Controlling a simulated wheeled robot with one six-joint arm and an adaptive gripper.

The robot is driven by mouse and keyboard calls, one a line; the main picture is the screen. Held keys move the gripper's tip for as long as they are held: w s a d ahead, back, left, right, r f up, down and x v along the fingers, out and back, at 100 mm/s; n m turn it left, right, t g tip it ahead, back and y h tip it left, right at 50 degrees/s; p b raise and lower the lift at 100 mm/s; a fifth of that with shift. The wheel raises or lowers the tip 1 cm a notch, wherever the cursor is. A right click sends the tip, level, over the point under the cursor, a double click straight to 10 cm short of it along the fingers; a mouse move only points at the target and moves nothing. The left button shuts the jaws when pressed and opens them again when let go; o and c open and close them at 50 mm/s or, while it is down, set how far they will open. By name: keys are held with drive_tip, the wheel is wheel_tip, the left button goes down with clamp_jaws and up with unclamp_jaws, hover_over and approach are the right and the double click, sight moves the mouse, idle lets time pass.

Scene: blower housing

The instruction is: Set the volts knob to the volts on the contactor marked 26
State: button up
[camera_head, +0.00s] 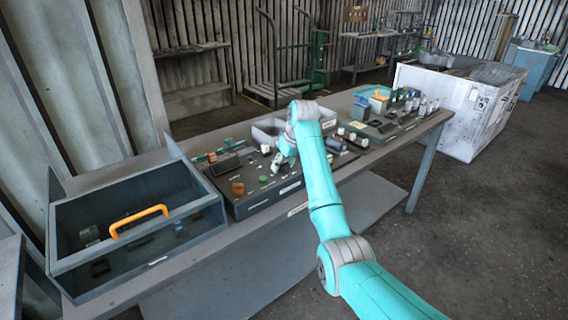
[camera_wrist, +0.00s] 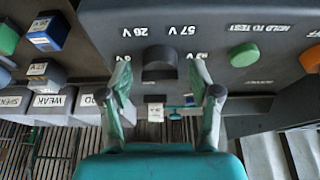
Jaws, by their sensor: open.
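The knob (camera_wrist: 160,64) is a dark block on a grey panel (camera_wrist: 215,20) in the wrist view. Upside-down volt labels surround it; two appear to read 26 V and 57 V, and others are partly hidden by my fingers. My gripper (camera_wrist: 161,76) is open, with one finger on each side of the knob in the picture; I cannot tell whether they touch it. In the head view my gripper (camera_head: 283,160) is over the panel on the bench. I cannot make out a contactor marked 26 in either view.
A green button (camera_wrist: 244,54) labelled HOLD TO TEST and an orange knob (camera_wrist: 311,58) are to the right. Blocks with blue (camera_wrist: 48,30) and green tops, and bins marked WEAK (camera_wrist: 52,100) and SPENT, are left.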

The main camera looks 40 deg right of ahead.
drive_tip(key=shift+c, duration=0.2)
drive_tip(key=c, duration=1.1)
drive_tip(key=m+h, duration=0.1)
drive_tip(key=m, duration=0.2)
drive_tip(key=m+h, duration=0.1)
drive_tip(key=m, duration=0.1)
drive_tip(key=shift+a+m+g, duration=0.15)
drive_tip(key=shift+m+g, duration=0.15)
drive_tip(key=shift+m, duration=0.1)
drive_tip(key=m+h, duration=0.1)
drive_tip(key=m, duration=0.2)
drive_tip(key=m+g, duration=0.1)
drive_tip(key=m, duration=0.1)
drive_tip(key=shift+m+g+h, duration=0.3)
drive_tip(key=shift+m+h, duration=0.1)
